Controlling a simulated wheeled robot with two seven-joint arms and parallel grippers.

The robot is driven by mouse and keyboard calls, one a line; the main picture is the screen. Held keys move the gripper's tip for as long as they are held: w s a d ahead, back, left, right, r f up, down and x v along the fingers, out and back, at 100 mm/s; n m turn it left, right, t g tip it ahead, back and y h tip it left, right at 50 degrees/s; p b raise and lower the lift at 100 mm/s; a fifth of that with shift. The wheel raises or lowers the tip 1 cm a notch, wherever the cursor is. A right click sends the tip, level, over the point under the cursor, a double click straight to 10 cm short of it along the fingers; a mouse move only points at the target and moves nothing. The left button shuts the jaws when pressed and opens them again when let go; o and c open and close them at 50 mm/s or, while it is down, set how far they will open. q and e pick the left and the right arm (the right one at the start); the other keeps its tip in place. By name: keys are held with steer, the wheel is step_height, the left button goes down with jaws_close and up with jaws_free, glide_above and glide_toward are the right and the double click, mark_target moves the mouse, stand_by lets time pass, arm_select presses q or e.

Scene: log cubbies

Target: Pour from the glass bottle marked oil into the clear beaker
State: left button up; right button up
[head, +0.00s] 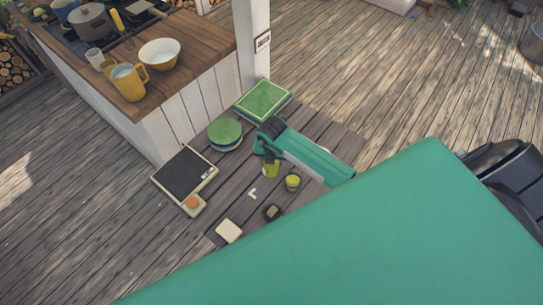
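One gripper of mine (268,157), taken as the right because its arm comes in from the right, points down over the low dark wooden surface. A small yellow-green item (271,170) is directly at its fingertips; whether the fingers hold it, and whether it is the oil bottle, I cannot tell. A small round yellow-topped container (293,182) stands just right of it. No oil marking is readable. A clear glass vessel (94,57) stands on the wooden counter; I cannot tell if it is the beaker. My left gripper is not in view.
The low surface also has a green square (263,100), a round green-topped thing (225,132), a dark panel (184,173), a pale block (229,231) and a dark item (272,212). A yellow jug (127,84) and white bowl (159,54) stand on the counter.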

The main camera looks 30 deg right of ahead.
steer(key=shift+r, duration=2.45)
